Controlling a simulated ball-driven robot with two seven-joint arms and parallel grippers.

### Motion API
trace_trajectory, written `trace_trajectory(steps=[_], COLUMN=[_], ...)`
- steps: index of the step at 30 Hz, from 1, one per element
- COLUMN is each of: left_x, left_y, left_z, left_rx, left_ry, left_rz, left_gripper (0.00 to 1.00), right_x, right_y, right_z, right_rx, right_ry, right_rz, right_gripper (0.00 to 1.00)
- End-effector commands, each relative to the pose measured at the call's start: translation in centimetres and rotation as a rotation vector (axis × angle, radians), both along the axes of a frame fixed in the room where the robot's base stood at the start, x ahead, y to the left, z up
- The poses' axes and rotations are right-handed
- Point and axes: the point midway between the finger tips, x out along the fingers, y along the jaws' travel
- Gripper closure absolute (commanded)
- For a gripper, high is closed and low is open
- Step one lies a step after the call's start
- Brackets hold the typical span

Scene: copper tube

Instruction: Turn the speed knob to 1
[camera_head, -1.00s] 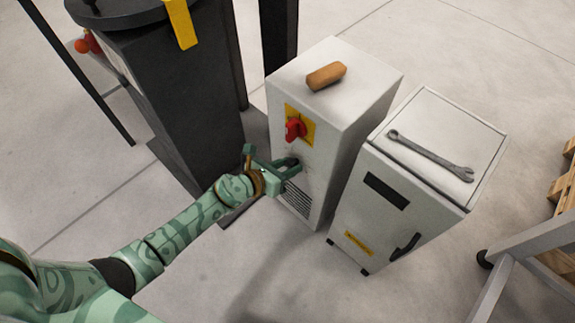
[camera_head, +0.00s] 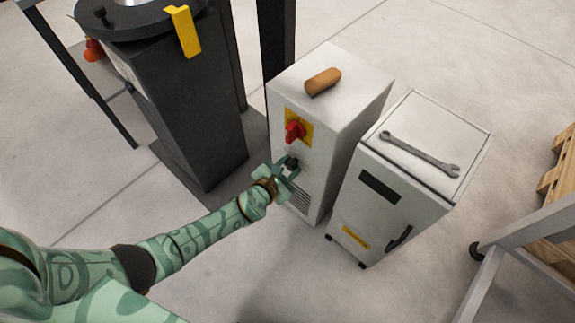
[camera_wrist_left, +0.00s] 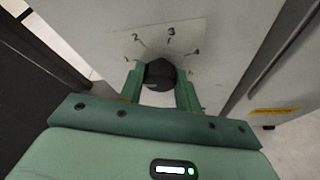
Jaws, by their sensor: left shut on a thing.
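The speed knob (camera_wrist_left: 160,75) is a round black knob on the front of a light grey cabinet (camera_head: 345,85). In the left wrist view it sits between my two green fingers, in front of a pale dial plate (camera_wrist_left: 190,40) with numbers such as 2 and 3; the lower part of the dial is hidden. In the head view the knob (camera_head: 292,163) shows below a red switch on a yellow plate. My left gripper (camera_head: 284,170) is shut on the knob, and it also shows in the left wrist view (camera_wrist_left: 160,88). My right gripper is not in view.
The red switch (camera_head: 294,131) is just above my left gripper. A brown block (camera_head: 323,81) lies on the cabinet. A second cabinet (camera_head: 385,205) with a wrench (camera_head: 420,153) on top stands to the right. A dark machine column (camera_head: 185,110) stands to the left.

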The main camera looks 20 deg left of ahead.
Motion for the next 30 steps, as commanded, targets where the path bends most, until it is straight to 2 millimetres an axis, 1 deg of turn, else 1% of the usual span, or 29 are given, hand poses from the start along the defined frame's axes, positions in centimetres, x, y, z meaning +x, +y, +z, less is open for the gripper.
trace_trajectory(steps=[6,12,27,28,29,30], left_x=[-0.07,-0.07,-0.1,-0.1,-0.11,-0.1], left_y=[-0.05,-0.07,-0.09,-0.1,-0.1,-0.1], left_z=[-0.09,-0.11,-0.17,-0.17,-0.17,-0.16], left_rx=[0.106,0.156,0.17,0.17,0.17,0.17], left_ry=[-0.037,-0.055,-0.059,-0.059,-0.059,-0.06], left_rz=[-0.001,0.0,0.0,0.0,0.0,-0.001], left_gripper=[0.89,0.89,0.89,0.58,0.5,0.45], right_x=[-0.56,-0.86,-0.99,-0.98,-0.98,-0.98], right_y=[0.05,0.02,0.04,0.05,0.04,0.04], right_z=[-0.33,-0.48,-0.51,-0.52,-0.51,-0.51], right_rx=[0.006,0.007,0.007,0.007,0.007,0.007], right_ry=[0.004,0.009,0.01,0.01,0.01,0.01], right_rz=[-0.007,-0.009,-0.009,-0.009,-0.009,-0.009], right_gripper=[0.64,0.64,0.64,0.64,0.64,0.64])
